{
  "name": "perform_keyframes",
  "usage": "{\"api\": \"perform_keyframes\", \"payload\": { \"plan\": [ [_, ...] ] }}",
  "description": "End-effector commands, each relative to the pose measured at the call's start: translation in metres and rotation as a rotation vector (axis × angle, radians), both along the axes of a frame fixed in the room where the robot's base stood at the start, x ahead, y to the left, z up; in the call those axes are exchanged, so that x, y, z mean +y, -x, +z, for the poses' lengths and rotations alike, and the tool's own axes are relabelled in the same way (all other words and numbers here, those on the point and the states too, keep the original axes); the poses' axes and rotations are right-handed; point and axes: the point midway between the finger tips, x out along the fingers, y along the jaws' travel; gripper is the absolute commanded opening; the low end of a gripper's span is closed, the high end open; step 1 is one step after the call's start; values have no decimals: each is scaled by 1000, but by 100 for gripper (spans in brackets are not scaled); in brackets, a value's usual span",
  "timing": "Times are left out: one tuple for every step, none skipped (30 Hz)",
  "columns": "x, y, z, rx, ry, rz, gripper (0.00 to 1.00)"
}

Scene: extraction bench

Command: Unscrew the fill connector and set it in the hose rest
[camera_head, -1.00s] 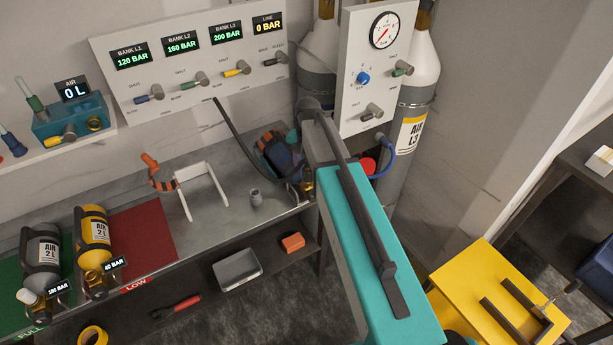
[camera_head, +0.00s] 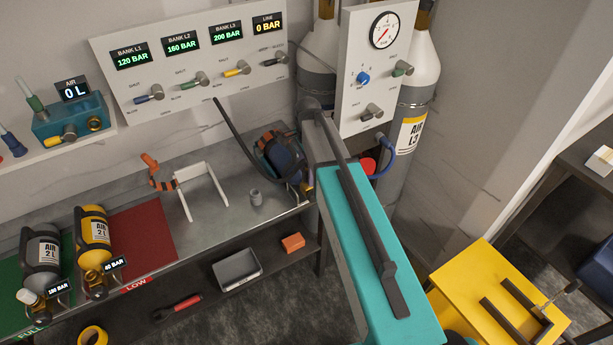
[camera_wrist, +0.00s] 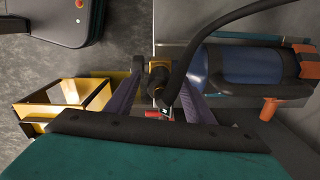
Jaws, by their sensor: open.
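A blue cylinder (camera_head: 287,158) lies at the right end of the steel bench, and it fills the upper right of the wrist view (camera_wrist: 240,64). A black hose (camera_head: 236,135) runs down from the wall panel to its valve end. In the wrist view the hose (camera_wrist: 185,58) ends at a dark fill connector (camera_wrist: 164,92) by the brass valve (camera_wrist: 158,70). My gripper (camera_wrist: 161,100) is open, with one finger on each side of the connector; contact cannot be told. My arm hides the gripper in the head view. A white U-shaped stand (camera_head: 202,183), possibly the hose rest, is on the bench.
A small grey cup-like piece (camera_head: 256,197) stands between the white stand and the cylinder. Yellow (camera_head: 94,238) and grey (camera_head: 41,255) cylinders lie at left. A gauge panel (camera_head: 372,80) and tall bottles rise behind my arm. A yellow cart (camera_head: 480,290) is at lower right.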

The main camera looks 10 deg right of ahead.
Motion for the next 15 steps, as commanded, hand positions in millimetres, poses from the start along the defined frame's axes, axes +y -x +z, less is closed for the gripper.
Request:
{"api": "perform_keyframes", "payload": {
  "plan": [
    [0,0,0,0,0,-30,48],
    [0,0,0,0,0,-51,48],
    [0,0,0,0,0,-78,48],
    [0,0,0,0,0,-97,48],
    [0,0,0,0,0,-118,48],
    [0,0,0,0,0,-145,48],
    [0,0,0,0,0,-164,48],
    [0,0,0,0,0,-184,48],
    [0,0,0,0,0,-212,48],
    [0,0,0,0,0,-232,48],
    [0,0,0,0,0,-251,48],
    [0,0,0,0,0,-278,48],
    [0,0,0,0,0,-299,48],
    [0,0,0,0,0,-318,48],
    [0,0,0,0,0,-345,48]
  ]
}}
